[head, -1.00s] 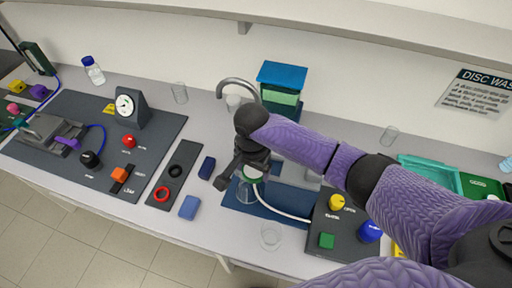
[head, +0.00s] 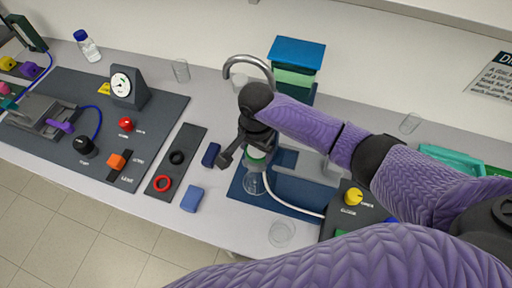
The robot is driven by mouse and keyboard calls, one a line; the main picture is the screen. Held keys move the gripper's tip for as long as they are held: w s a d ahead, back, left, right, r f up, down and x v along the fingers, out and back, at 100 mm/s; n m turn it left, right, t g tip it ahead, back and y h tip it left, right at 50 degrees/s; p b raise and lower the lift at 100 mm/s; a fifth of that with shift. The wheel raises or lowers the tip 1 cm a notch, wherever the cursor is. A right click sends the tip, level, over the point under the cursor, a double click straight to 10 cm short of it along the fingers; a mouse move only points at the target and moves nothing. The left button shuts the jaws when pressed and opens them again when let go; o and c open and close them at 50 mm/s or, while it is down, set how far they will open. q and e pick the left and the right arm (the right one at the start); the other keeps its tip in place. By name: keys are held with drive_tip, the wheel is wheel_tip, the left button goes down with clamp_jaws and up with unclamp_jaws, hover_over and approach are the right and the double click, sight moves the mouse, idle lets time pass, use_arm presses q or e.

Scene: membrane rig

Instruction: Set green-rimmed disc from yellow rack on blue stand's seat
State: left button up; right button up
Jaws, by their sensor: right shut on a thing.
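My right gripper (head: 241,152) is in the middle of the head view, over the bench, with the purple right arm reaching in from the right. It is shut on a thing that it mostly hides. A small pale green patch (head: 256,153) shows just below it, above a clear glass vessel (head: 255,183) on a dark blue base (head: 285,196). I cannot tell whether this patch is the green-rimmed disc. I cannot make out the blue stand's seat. A small yellow piece (head: 8,63) stands at the far left; I cannot tell whether it is the yellow rack. My left gripper is not in view.
A tap (head: 247,63) and a blue-topped box (head: 298,50) stand behind the gripper. A clear beaker (head: 281,233) is near the front edge.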

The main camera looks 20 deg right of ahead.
drive_tip(key=shift+f+b, duration=0.35)
drive_tip(key=shift+f, duration=0.3)
drive_tip(key=shift+w+f, duration=0.1)
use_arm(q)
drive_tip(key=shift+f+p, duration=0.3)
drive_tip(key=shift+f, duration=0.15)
use_arm(e)
drive_tip(key=shift+f, duration=0.15)
drive_tip(key=o, duration=1)
wheel_tip(320, 180, up, 10)
drive_tip(key=shift+f+p, duration=0.1)
drive_tip(key=shift+p, duration=0.8)
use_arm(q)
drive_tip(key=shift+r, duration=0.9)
use_arm(e)
drive_tip(key=shift+a, duration=0.1)
